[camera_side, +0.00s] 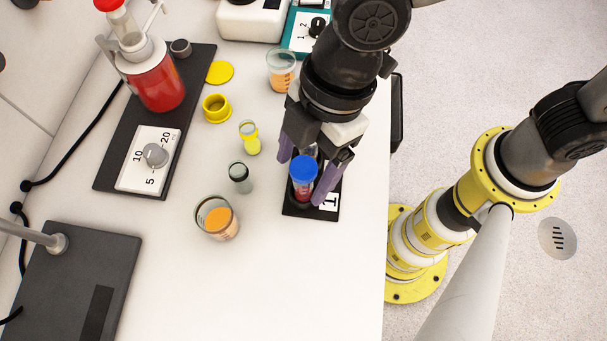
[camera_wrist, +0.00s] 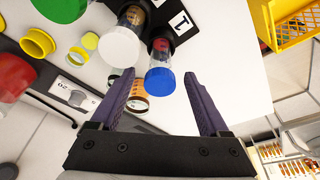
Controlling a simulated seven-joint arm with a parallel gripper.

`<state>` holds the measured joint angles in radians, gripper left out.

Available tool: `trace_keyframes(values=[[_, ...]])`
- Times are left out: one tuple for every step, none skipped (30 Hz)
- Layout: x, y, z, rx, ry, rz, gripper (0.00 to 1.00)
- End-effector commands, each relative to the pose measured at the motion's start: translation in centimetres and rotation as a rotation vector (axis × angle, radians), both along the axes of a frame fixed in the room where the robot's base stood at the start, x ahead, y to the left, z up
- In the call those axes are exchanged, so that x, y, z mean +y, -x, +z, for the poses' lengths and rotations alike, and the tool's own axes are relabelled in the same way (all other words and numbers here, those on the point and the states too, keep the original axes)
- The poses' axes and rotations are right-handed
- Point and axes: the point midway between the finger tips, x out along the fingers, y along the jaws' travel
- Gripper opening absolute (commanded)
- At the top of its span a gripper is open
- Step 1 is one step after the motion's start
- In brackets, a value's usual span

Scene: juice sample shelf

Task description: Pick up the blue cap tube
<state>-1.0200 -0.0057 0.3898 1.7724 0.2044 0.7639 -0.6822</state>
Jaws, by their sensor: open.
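The blue cap tube (camera_side: 303,170) stands upright in a black stand (camera_side: 291,210) with a "1" label, and red contents show below its cap. In the wrist view its blue cap (camera_wrist: 160,83) faces me, between the fingertips in the picture. My gripper (camera_side: 302,180) is open, with its purple fingers apart on either side of the cap. In the wrist view my gripper (camera_wrist: 159,73) holds nothing. I cannot tell whether either finger touches the tube.
A tube with a white cap (camera_wrist: 119,47) and a green cap (camera_wrist: 62,8) are close by in the wrist view. The front table area is clear.

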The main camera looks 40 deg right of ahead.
Motion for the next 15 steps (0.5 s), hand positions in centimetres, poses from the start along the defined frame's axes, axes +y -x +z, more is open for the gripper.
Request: trace_keyframes(values=[[0.04,0.02,-0.19,0.0,0.001,0.0,0.79],[0.05,0.01,-0.21,0.0,0.0,0.0,0.79],[0.06,0.0,-0.21,0.0,0.0,0.0,0.79],[0.06,0.0,-0.2,0.0,0.0,0.0,0.79],[0.05,0.0,-0.19,0.0,0.0,0.0,0.79],[0.05,-0.01,-0.18,0.0,0.0,0.0,0.79],[0.05,-0.01,-0.18,0.0,0.0,0.0,0.79],[0.05,-0.01,-0.17,0.0,0.0,0.0,0.74],[0.05,-0.01,-0.16,0.0,0.0,0.0,0.66],[0.05,-0.01,-0.16,0.0,0.0,0.0,0.61],[0.04,-0.01,-0.15,-0.001,0.0,0.0,0.56],[0.04,-0.02,-0.14,-0.001,0.0,0.0,0.48],[0.04,-0.02,-0.14,-0.001,0.0,0.001,0.43],[0.04,-0.02,-0.14,-0.001,0.0,0.001,0.38],[0.04,-0.02,-0.13,-0.001,0.0,0.001,0.3]])
